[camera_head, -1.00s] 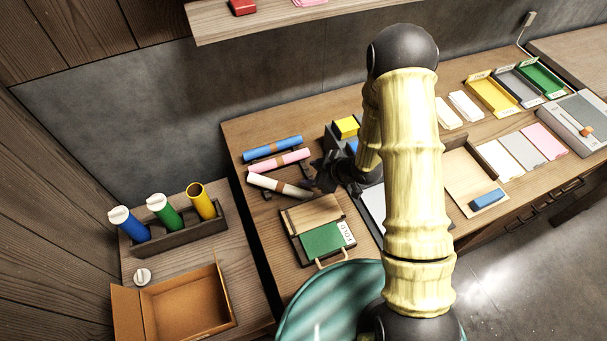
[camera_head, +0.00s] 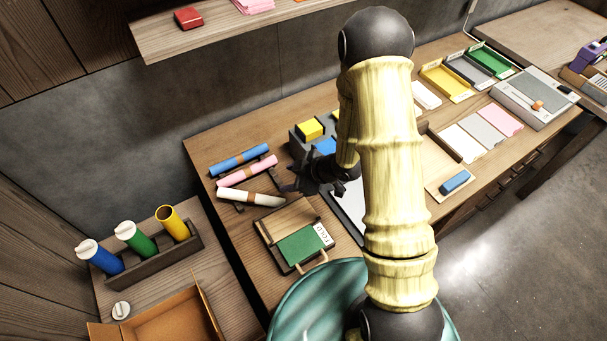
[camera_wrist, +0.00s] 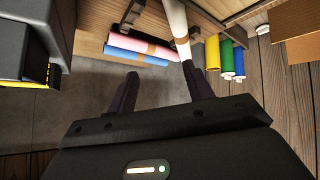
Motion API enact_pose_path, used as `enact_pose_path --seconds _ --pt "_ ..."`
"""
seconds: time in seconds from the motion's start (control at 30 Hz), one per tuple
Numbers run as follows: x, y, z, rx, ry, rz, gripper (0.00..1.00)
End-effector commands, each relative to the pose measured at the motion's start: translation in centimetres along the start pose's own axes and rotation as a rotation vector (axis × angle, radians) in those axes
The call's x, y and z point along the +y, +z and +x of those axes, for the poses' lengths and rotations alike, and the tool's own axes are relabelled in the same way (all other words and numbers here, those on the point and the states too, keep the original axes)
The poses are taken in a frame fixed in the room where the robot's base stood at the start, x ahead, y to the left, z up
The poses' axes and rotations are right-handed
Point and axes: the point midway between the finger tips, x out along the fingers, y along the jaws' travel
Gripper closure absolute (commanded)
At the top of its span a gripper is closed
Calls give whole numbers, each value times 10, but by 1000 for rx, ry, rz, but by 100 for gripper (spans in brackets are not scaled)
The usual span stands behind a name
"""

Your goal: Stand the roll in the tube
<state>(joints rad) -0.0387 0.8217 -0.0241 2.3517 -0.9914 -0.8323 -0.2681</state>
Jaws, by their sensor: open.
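A white roll with a brown band (camera_head: 237,196) lies on a dark rack at the left of the table, beside a pink roll (camera_head: 235,177) and a blue roll (camera_head: 228,163). My gripper (camera_head: 298,182) is open at the white roll's right end. In the wrist view, the white roll (camera_wrist: 177,18) reaches toward my open fingers (camera_wrist: 161,86), nearer the right finger; I cannot tell whether it touches. The yellow tube (camera_head: 173,224) is uncapped and stands tilted in a wooden holder (camera_head: 150,265), beside a green tube (camera_head: 140,243) and a blue tube (camera_head: 104,261) with white caps.
A loose white cap (camera_head: 121,310) and an open cardboard box (camera_head: 175,325) are by the holder. A grey block stand with a yellow piece (camera_head: 309,129) is behind my gripper. A shelf (camera_head: 220,30) hangs above.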

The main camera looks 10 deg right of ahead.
Motion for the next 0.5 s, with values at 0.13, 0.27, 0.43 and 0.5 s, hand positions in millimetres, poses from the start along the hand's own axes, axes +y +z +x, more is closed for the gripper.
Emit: enact_pose_path --seconds 0.13,0.27,0.43,0.5 --pt "5 0 -4 -19 17 9 48" --pt "22 1 -24 -102 89 65 48" --pt "46 6 -76 -277 241 236 48" --pt "50 8 -102 -343 301 330 48"
